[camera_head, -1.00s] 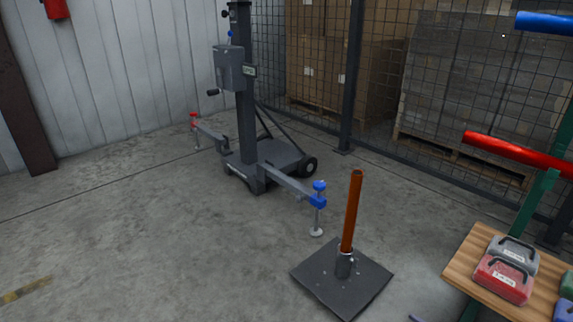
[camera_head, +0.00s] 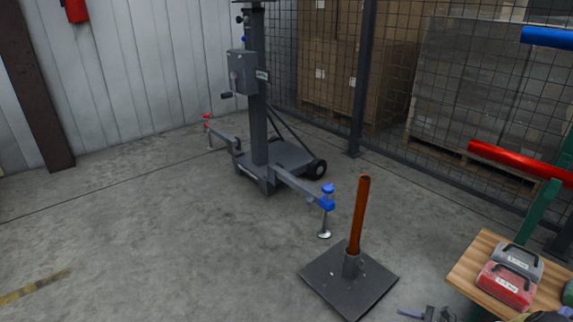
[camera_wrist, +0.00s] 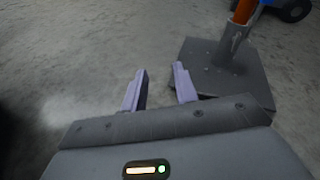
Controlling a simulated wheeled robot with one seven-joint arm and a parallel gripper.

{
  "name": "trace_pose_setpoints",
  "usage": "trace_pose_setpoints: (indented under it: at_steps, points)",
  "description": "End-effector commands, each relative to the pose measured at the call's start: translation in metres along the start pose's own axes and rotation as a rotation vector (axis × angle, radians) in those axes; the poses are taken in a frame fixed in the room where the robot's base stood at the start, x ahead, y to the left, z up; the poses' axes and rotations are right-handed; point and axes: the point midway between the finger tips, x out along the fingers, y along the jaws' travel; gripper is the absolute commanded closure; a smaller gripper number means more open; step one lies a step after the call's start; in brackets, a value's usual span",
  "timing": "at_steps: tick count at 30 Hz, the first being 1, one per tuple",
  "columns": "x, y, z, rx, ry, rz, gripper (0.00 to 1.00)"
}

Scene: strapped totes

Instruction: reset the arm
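My gripper (camera_wrist: 160,68) shows in the wrist view with its two pale purple fingers apart and bare floor between them. It is open and holds nothing. In the head view a small part of my gripper (camera_head: 424,314) shows at the bottom edge, to the right of and nearer than the dark square base plate (camera_head: 330,284) with its upright orange-brown post (camera_head: 360,215). In the wrist view this plate (camera_wrist: 215,65) lies just beyond and to the right of the fingers. Most of my arm is out of the picture.
A grey mast lift (camera_head: 259,110) with outrigger legs stands behind the post. A wooden-topped table (camera_head: 470,262) with a red case (camera_head: 506,286) and a grey case (camera_head: 522,260) is at right. Red (camera_head: 515,160) and blue (camera_head: 550,37) bars jut above it. Floor at left is clear.

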Motion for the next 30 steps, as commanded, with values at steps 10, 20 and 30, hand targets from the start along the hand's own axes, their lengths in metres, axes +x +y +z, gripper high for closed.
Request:
trace_pose_setpoints:
  at_steps: [10,20,30]
  points:
    - [0.035,0.018,0.124,-0.279,0.244,0.428,0.71]
    - [0.039,0.046,0.238,-0.627,0.454,0.774,0.71]
    - [0.027,0.077,0.356,-1.043,0.615,1.037,0.71]
